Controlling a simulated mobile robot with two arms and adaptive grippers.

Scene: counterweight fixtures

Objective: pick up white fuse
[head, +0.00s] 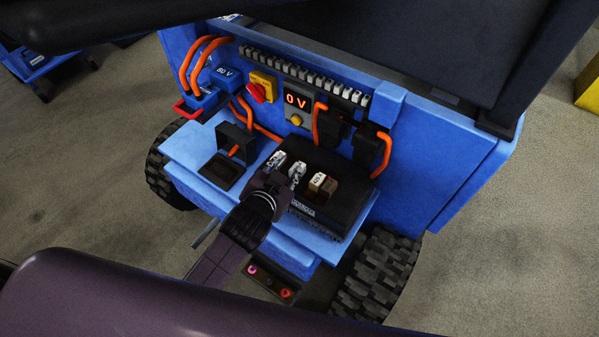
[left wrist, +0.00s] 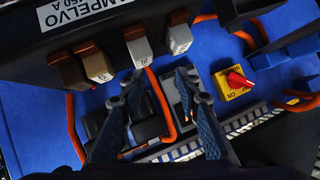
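Several fuses with brown ends stand in a black fuse block (head: 347,213) on the blue cart. Two pale, whitish fuses show in the left wrist view, one at the right (left wrist: 179,38) and one beside it (left wrist: 139,50). A tan-sided fuse (left wrist: 97,66) and a brown fuse (left wrist: 67,71) stand further left. My left gripper (head: 285,173) is above the block at the two pale fuses, partly covering them in the head view. In the left wrist view its fingers (left wrist: 159,84) are apart, with nothing held between them. My right gripper is not in view.
A small black holder (head: 235,142) stands left of the block. A large dark panel (head: 420,45) overhangs the upper right.

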